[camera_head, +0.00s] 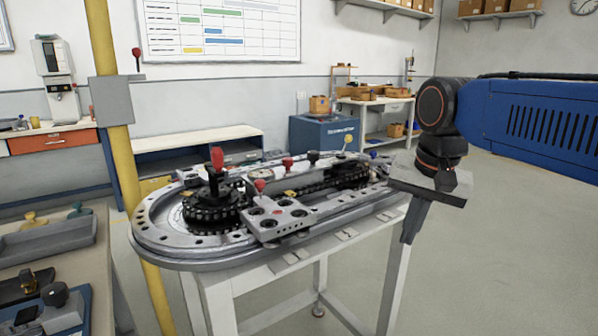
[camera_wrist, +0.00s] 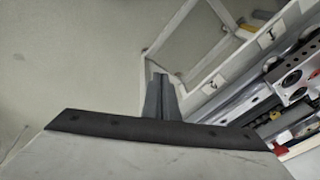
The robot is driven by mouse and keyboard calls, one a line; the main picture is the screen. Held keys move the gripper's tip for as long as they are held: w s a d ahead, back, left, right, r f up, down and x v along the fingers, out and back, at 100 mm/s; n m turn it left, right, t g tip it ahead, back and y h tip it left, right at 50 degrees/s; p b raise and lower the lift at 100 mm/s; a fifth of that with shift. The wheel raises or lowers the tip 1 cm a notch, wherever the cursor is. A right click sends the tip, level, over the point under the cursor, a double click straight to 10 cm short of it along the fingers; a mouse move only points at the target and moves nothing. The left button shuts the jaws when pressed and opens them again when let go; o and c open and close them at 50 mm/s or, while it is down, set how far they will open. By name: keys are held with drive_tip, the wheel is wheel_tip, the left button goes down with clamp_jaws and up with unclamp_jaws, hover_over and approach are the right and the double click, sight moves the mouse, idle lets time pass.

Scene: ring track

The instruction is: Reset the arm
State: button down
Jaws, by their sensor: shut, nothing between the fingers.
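My gripper (camera_head: 412,222) hangs at the right end of the ring track in the head view, below my blue and black arm. Its fingers point down and are closed together with nothing between them. In the wrist view the shut fingers (camera_wrist: 160,98) show in the middle, over the grey floor and the table frame. The ring track (camera_head: 190,253) is a grey oval on a white-legged table. In the head view the gripper overlaps its right end; I cannot tell the exact gap.
On the track are a red-knobbed lever (camera_head: 217,160), a grey block with holes (camera_head: 276,219) and a black chain (camera_head: 330,184). A yellow post (camera_head: 119,150) stands at the left. A side bench (camera_head: 45,240) holds trays. Open floor (camera_head: 500,260) lies to the right.

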drive_tip(key=s+d+f+n+t, duration=0.1)
drive_tip(key=s+d+f+n, duration=0.1)
drive_tip(key=s+f, duration=0.4)
drive_tip(key=s+d+f+n+t, duration=0.1)
drive_tip(key=s+d+f+n, duration=0.2)
drive_tip(key=f, duration=0.8)
drive_tip(key=s+d, duration=0.2)
drive_tip(key=s, duration=0.2)
drive_tip(key=shift+d+h, duration=0.2)
drive_tip(key=shift+h, duration=0.1)
